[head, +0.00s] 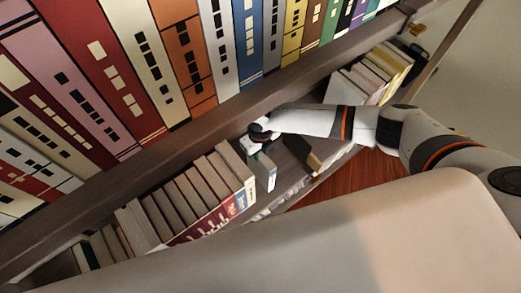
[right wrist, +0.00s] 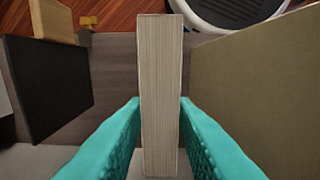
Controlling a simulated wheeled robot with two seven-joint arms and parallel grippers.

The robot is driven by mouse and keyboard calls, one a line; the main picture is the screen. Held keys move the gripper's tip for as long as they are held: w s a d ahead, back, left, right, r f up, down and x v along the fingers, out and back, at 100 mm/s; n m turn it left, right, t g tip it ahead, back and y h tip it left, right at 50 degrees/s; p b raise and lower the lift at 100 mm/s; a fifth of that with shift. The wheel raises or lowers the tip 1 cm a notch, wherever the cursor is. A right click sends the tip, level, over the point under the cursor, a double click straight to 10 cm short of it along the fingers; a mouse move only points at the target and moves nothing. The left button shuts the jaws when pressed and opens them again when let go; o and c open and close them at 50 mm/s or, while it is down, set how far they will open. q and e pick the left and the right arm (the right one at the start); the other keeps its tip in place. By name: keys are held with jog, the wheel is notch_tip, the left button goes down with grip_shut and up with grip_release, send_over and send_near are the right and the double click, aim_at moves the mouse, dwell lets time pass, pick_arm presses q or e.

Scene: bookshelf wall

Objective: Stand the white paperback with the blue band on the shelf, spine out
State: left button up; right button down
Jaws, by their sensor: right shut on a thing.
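My right gripper (head: 262,150) is inside the lower shelf bay, its teal fingers (right wrist: 160,112) shut on the two sides of an upright book. This looks like the white paperback (head: 266,174); in the right wrist view its page block (right wrist: 161,75) faces my wrist, so its spine points away, toward the shelf's front. I cannot make out the blue band on it. The shelf board (right wrist: 112,75) shows beneath; whether the book touches it I cannot tell. My left gripper is not in view.
A row of books (head: 190,195) stands left of the held book; a grey-olive cover (right wrist: 255,80) is close beside it in the wrist view. A dark book (right wrist: 48,85) stands on the other side, with a gap between. More books (head: 370,75) stand farther right. A large upper row (head: 110,75) is above.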

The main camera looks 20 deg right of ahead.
jog(key=c, duration=1.1)
grip_release()
jog(key=shift+f, duration=0.1)
notch_tip(320, 180, up, 12)
jog(key=shift+s+a, duration=0.1)
